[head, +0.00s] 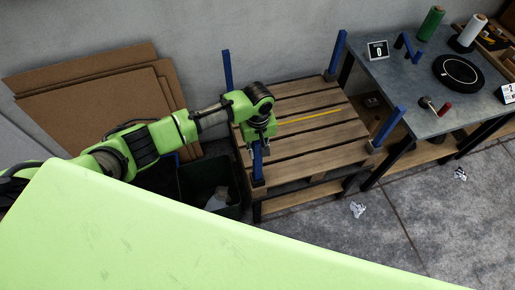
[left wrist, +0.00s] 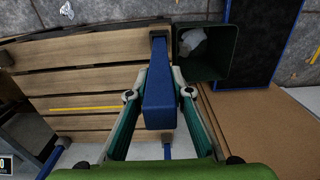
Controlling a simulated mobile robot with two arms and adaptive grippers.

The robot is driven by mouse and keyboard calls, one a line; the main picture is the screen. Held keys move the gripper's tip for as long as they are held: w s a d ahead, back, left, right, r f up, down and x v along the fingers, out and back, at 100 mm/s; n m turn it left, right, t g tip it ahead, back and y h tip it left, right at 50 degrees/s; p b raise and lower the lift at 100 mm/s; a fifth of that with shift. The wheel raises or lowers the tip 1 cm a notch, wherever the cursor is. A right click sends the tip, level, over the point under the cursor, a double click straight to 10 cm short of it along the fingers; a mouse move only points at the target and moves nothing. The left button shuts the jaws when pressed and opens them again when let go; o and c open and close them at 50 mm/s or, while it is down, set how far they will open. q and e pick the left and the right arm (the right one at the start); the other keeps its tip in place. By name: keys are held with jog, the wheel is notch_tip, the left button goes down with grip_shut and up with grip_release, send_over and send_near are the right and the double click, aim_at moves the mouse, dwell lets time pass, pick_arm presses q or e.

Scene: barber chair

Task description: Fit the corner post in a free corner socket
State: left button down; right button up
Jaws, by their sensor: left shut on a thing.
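My left gripper (head: 262,140) is shut on a blue corner post (head: 257,165) at the near left corner of the wooden pallet (head: 300,128). In the left wrist view, the fingers (left wrist: 160,92) clasp the post (left wrist: 160,105) from both sides. Its far end meets or covers a dark corner socket (left wrist: 160,33); I cannot tell how deep it sits. Other blue posts stand upright at the back left (head: 227,70), back right (head: 336,55) and near right (head: 388,128) corners. My right gripper is not in view.
A dark green bin (head: 232,205) stands close to the near left corner; it also shows in the left wrist view (left wrist: 212,68). Brown boards (head: 85,90) lean on the wall. A grey workbench (head: 425,85) stands right of the pallet. A yellow strip (head: 308,116) lies on the slats.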

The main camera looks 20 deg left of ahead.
pick_arm(q)
jog(key=shift+f+b, duration=0.3)
jog(key=shift+f, duration=0.45)
jog(key=c, duration=1.7)
grip_release()
notch_tip(320, 180, up, 12)
